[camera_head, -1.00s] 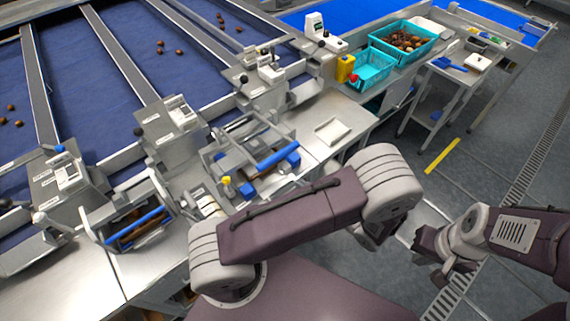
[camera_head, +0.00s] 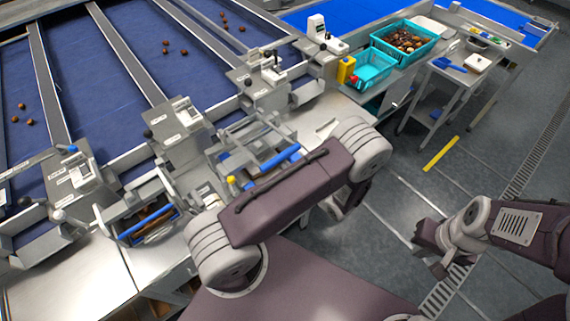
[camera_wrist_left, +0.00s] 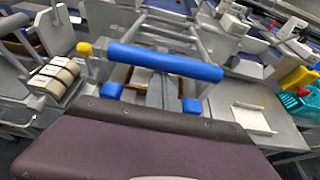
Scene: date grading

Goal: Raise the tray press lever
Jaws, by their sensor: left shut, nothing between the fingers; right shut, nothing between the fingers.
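The tray press (camera_head: 240,133) is a grey metal frame on the bench, left of centre in the head view. A blue bar (camera_head: 281,158) crosses its front as a lever handle; it is large in the left wrist view (camera_wrist_left: 165,62), above two blue blocks (camera_wrist_left: 192,106). A yellow-knobbed post (camera_wrist_left: 84,50) stands at its left. My left gripper (camera_head: 334,208) is shut and empty, mostly hidden below my bent left elbow, right of the press and apart from the bar. My right gripper (camera_head: 431,243) is shut and empty over the floor at the right.
A metal box with a blue bar (camera_head: 148,224) stands left of the press. A pale shallow tray (camera_wrist_left: 252,117) lies to its right. My left arm crosses close before the bench edge.

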